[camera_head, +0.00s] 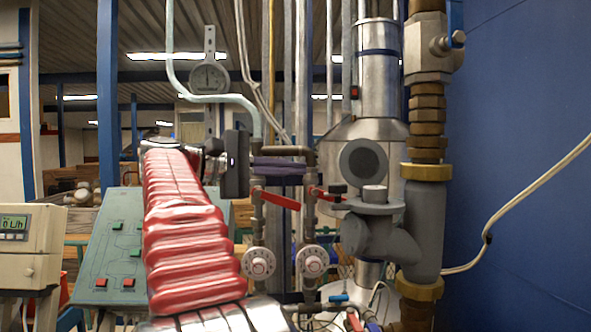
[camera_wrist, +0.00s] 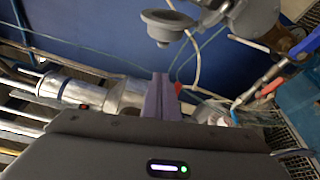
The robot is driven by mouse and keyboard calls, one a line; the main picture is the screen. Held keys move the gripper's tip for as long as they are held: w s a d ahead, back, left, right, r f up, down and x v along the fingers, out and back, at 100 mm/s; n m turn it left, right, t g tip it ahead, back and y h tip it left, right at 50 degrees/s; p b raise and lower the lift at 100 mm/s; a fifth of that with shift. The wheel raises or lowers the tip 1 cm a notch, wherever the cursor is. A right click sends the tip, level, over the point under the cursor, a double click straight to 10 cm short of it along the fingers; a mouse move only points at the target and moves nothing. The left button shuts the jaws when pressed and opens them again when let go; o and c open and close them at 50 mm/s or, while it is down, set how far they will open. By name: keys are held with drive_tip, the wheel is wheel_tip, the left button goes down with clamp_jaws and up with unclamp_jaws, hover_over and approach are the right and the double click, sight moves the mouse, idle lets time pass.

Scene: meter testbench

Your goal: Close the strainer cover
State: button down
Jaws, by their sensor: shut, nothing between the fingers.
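The grey strainer (camera_head: 372,235) is on the brass-fitted pipe at the right. A round dark grey disc, apparently its cover (camera_head: 363,163), stands upright above the flanged opening, where a short silver cylinder shows. In the wrist view a round grey cap-like part (camera_wrist: 168,20) is at the top centre, beyond the fingertips; I cannot tell for sure whether it is the cover. The grey strainer body (camera_wrist: 252,15) is at the top right there. My gripper (camera_head: 302,168) has its purple fingers shut and empty, left of the disc and apart from it. The fingers (camera_wrist: 161,78) also show in the wrist view.
Red-handled valves (camera_head: 276,198) and round dials (camera_head: 259,263) are below my gripper. A silver tank (camera_head: 379,70) stands behind the strainer. A blue wall (camera_head: 520,90) is at the right. A green panel (camera_head: 110,245) and a meter box (camera_head: 30,245) are at the left.

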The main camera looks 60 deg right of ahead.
sight(359, 166)
drive_tip(key=r+x, duration=0.1)
drive_tip(key=x, duration=0.8)
drive_tip(key=a, duration=0.2)
drive_tip(key=s+a, duration=0.1)
drive_tip(key=shift+s+a, duration=0.25)
drive_tip(key=shift+a, duration=0.1)
drive_tip(key=shift+s, duration=0.1)
